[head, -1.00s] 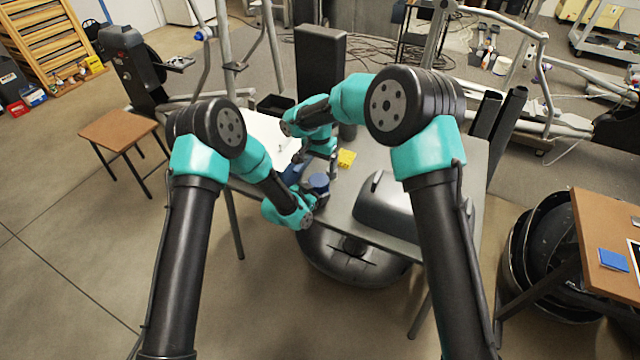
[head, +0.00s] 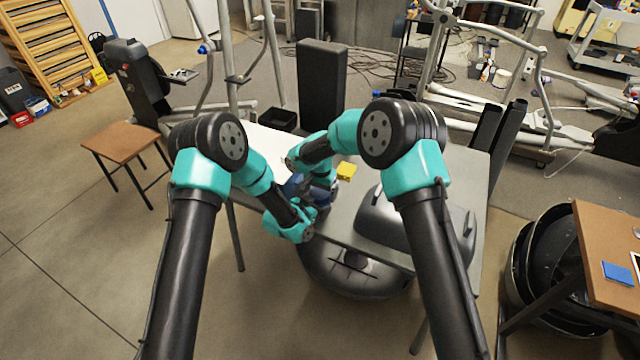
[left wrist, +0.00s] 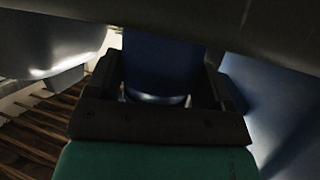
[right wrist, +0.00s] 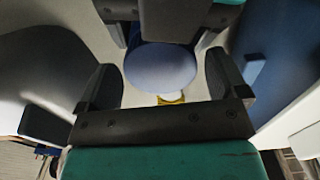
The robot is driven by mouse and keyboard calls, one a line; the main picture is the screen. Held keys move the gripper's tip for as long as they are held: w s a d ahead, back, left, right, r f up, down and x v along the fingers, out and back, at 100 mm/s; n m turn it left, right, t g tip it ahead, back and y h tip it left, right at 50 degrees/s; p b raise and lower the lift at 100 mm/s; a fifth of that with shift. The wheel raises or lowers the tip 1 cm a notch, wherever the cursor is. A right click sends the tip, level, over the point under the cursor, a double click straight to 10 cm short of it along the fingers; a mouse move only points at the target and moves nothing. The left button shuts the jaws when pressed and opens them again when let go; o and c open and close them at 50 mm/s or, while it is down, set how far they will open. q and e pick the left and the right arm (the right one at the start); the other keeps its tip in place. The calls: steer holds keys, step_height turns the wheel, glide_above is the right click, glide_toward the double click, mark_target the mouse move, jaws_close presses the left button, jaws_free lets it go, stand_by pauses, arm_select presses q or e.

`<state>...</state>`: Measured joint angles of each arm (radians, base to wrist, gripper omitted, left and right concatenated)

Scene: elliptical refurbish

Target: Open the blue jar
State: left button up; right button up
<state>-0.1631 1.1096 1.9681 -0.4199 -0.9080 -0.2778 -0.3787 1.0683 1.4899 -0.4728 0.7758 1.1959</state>
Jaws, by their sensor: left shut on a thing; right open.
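The blue jar (head: 322,198) stands upright near the table's front edge, partly hidden by my grippers in the head view. In the left wrist view the dark blue jar body (left wrist: 160,65) sits between the fingers of my left gripper (left wrist: 168,82), which is shut on it. In the right wrist view the jar's round, lighter blue top (right wrist: 160,68) is seen from above. My right gripper (right wrist: 160,78) is open, with one finger on each side of the top and visible gaps to it. My left gripper (right wrist: 150,14) also shows beyond the jar.
A grey rounded case (head: 405,222) stands on the table at the right. A large blue object (right wrist: 290,55) is close beside the right gripper. A black upright box (head: 322,85) stands behind.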

steer(key=shift+f, duration=0.25)
steer(key=shift+c, duration=0.4)
steer(key=c, duration=0.9)
steer(key=shift+o, duration=0.2)
steer(key=shift+n, duration=1.6)
steer(key=o, duration=1)
